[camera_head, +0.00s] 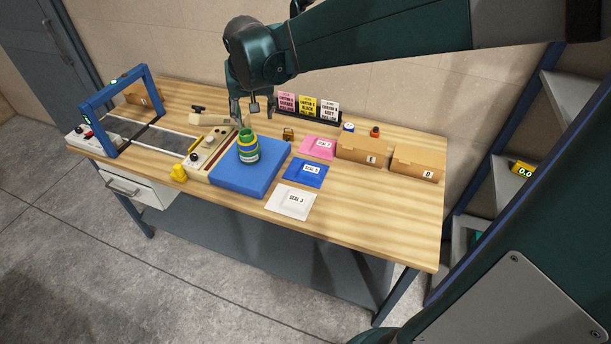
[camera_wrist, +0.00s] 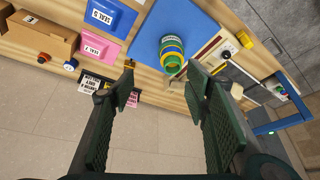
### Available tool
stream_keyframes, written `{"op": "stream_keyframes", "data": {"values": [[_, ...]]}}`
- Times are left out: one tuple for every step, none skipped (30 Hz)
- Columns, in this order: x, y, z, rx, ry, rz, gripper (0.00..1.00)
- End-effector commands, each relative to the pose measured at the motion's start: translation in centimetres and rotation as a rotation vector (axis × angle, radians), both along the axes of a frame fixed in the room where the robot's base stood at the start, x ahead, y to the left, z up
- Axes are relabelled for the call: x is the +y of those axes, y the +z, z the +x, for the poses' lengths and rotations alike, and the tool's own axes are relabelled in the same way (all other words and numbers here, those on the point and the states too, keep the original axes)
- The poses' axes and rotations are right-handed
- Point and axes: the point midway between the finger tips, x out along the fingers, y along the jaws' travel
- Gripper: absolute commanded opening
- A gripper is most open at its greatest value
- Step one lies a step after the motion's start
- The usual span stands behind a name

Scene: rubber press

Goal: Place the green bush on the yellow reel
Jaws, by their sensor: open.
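The green bush (camera_head: 246,135) is the top piece of an upright stack on a blue pad. The yellow reel (camera_head: 247,145) is directly under it, and the two appear to touch. Blue, white and more coloured bands lie lower in the stack. In the wrist view the green bush (camera_wrist: 172,62) is at the near end of the stack, with the yellow reel (camera_wrist: 173,46) behind it. My gripper (camera_head: 245,108) is open and empty, a little above and behind the bush. In the wrist view its fingertips (camera_wrist: 160,88) are wide apart, with the stack beyond them.
The blue pad (camera_head: 226,180) lies beside a cream control unit (camera_head: 201,160). A blue frame (camera_head: 116,108) stands at left. Pink (camera_head: 317,148), blue (camera_head: 306,173) and white (camera_head: 290,202) seal trays and cardboard boxes (camera_head: 418,162) are at right. The table's front right is clear.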

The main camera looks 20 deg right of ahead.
Motion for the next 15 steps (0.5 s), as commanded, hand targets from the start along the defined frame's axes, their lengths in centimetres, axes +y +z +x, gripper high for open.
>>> {"op": "stream_keyframes", "data": {"values": [[-0.3,0.4,-1.2,-0.004,0.005,0.000,0.47],[-0.4,0.6,-1.8,-0.006,0.009,0.000,0.47],[-0.6,0.9,-2.6,-0.011,0.016,0.000,0.47],[-0.7,1.1,-3.2,-0.014,0.021,-0.001,0.47],[-0.8,1.3,-3.7,-0.017,0.025,0.000,0.47],[-0.9,1.5,-4.5,-0.021,0.031,0.001,0.47],[-1.0,1.6,-5.1,-0.024,0.035,0.000,0.47],[-1.1,1.8,-5.7,-0.027,0.040,0.000,0.47],[-1.3,2.0,-6.6,-0.031,0.046,0.000,0.47],[-1.4,2.1,-7.2,-0.034,0.050,0.000,0.47],[-1.5,2.2,-7.8,-0.037,0.055,-0.001,0.47],[-1.6,2.4,-8.5,-0.042,0.061,-0.002,0.47],[-1.7,2.5,-9.1,-0.045,0.065,-0.002,0.47],[-1.8,2.6,-9.7,-0.048,0.069,-0.003,0.47],[-1.9,2.6,-10.5,-0.052,0.075,-0.003,0.47]]}}
